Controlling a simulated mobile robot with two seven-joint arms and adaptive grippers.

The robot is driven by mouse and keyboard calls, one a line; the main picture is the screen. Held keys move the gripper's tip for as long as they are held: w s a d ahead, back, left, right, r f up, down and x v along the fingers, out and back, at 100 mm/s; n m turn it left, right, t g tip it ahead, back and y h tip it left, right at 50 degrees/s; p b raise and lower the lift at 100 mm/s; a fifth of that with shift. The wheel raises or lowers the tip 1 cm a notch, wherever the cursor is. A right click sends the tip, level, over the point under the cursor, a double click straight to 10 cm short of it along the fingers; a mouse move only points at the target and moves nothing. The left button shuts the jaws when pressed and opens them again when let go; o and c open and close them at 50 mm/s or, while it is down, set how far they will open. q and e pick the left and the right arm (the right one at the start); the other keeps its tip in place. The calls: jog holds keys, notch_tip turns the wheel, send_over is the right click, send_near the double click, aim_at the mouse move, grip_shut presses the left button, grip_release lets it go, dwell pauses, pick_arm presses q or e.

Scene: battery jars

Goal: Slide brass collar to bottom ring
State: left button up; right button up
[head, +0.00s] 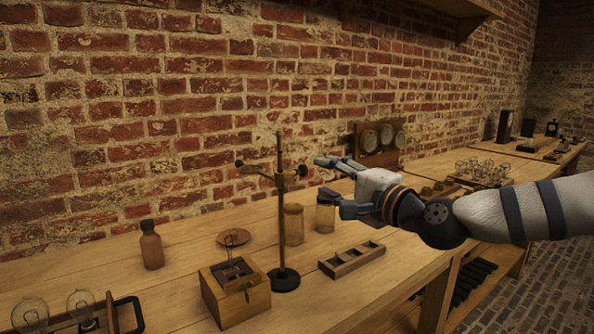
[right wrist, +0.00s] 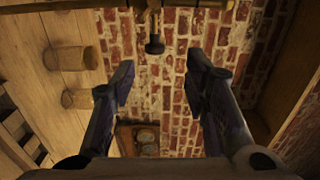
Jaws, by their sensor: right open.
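A dark stand (head: 285,280) with an upright brass rod (head: 280,150) stands on the bench. A brass collar (head: 281,184) with a cross arm sits partway up the rod, and a dark knob (head: 302,170) sticks out to its right. My right gripper (head: 323,179) is open and empty, just right of the knob, with its fingers pointing at the rod. In the right wrist view the knob (right wrist: 154,44) lies ahead of and between the open fingertips (right wrist: 160,78), apart from both. I cannot make out a bottom ring on the rod. My left gripper is out of view.
A wooden box (head: 235,300) stands left of the stand base, and a compartment tray (head: 352,260) to its right. Jars (head: 294,225) stand behind, below my right gripper. A brown bottle (head: 151,247) is at left. The brick wall (head: 180,110) backs the bench.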

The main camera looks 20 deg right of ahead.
aim_at(306, 174)
jog(key=x, duration=0.5)
jog(key=f+b+x, duration=0.1)
jog(key=x, duration=0.1)
jog(key=shift+w+a+f, duration=0.1)
jog(key=shift+w+a, duration=0.05)
jog(key=shift+w, duration=0.25)
jog(key=shift+w+a+r, duration=0.15)
jog(key=shift+w+r, duration=0.05)
jog(key=shift+w, duration=0.3)
grip_shut()
